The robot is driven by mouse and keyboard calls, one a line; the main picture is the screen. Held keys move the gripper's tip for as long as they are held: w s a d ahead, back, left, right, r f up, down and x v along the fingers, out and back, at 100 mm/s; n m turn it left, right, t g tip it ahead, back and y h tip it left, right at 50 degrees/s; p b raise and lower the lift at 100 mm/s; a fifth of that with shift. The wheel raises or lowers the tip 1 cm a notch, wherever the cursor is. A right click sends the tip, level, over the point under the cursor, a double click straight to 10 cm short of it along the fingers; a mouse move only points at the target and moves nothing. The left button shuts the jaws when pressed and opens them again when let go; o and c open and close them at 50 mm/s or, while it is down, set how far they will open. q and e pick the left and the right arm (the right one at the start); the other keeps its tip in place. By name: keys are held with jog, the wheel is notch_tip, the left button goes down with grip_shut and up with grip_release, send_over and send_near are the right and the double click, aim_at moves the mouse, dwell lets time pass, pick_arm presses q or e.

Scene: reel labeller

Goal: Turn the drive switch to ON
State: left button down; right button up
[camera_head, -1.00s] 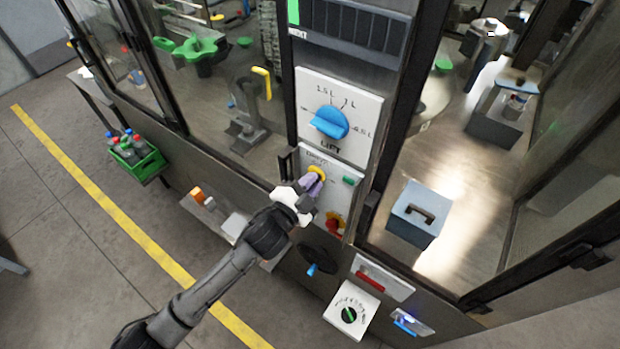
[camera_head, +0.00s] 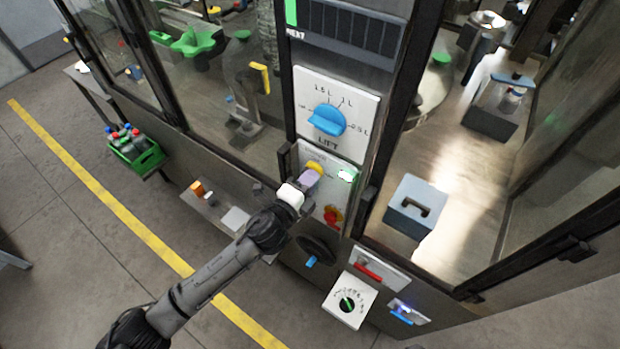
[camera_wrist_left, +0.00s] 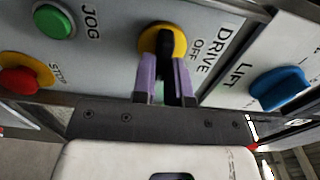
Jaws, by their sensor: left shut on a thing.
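The drive switch has a yellow round collar (camera_head: 315,168) and sits on the white panel (camera_head: 343,201) in the head view. In the left wrist view its yellow collar (camera_wrist_left: 151,40) and dark knob show beside the printed words DRIVE and OFF. My left gripper (camera_head: 307,181) reaches it from the lower left. Its purple fingers (camera_wrist_left: 164,75) are closed on the dark knob, one on each side. The fingers cover part of the knob, so its exact pointing is hard to read. My right gripper is not in view.
The green JOG button (camera_wrist_left: 54,22) and red STOP button (camera_wrist_left: 20,80) are close by on the same panel. The blue LIFT knob (camera_head: 325,121) is just above. A black handwheel (camera_head: 318,247) and a white dial plate (camera_head: 349,301) are below. Glass doors flank the panel.

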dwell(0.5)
pick_arm(q)
jog(key=c, duration=1.1)
grip_release()
jog(key=shift+c, duration=0.2)
jog(key=b+v, duration=0.2)
jog(key=v, duration=1.1)
jog(key=shift+s+a, duration=0.2)
jog(key=shift+s, duration=0.2)
